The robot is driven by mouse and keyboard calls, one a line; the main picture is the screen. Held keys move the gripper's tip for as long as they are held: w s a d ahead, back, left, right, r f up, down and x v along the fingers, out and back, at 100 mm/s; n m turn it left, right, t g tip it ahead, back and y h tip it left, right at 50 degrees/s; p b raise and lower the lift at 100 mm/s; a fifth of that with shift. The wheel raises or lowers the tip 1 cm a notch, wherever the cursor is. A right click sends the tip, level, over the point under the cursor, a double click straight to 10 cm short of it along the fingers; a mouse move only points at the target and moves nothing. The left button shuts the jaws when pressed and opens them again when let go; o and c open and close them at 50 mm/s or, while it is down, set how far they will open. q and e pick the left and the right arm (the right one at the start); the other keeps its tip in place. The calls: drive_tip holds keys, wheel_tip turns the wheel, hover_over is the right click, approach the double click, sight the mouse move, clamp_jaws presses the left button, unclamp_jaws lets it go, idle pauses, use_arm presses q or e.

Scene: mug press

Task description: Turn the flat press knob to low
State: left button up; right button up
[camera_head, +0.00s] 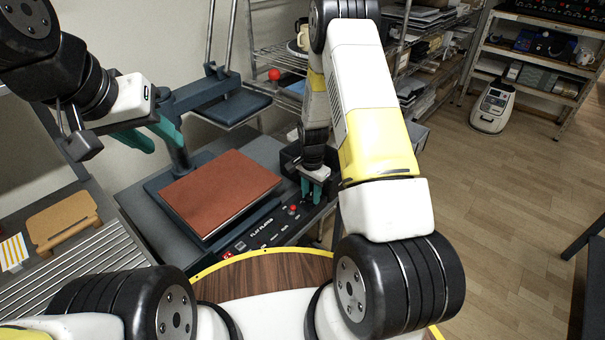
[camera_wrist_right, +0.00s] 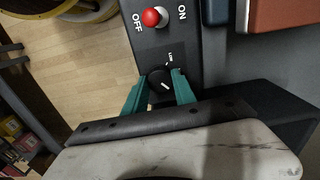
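The black knob (camera_wrist_right: 160,79) of the flat press shows in the right wrist view, with a white mark on its face and small print beside it. My right gripper (camera_wrist_right: 159,75) has its two teal fingers apart, one on each side of the knob; I cannot tell whether they touch it. In the head view my right gripper (camera_head: 312,196) is low at the right end of the press's control panel (camera_head: 262,231), and the knob is hidden there. The flat press has a red-brown plate (camera_head: 220,192). My left gripper (camera_head: 166,148) is open and empty, above the press's left back.
A red-topped lever (camera_wrist_right: 151,17) between ON and OFF labels is close to the knob. A roller conveyor (camera_head: 78,278) and a tan board (camera_head: 63,221) are at the left. A round wooden table (camera_head: 270,282) is in front. Shelves (camera_head: 540,60) stand at the back right.

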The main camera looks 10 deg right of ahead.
clamp_jaws()
drive_tip(key=shift+n, duration=0.4)
drive_tip(key=n, duration=0.4)
drive_tip(key=shift+n, duration=0.3)
drive_tip(key=n, duration=1)
drive_tip(key=shift+n, duration=2.2)
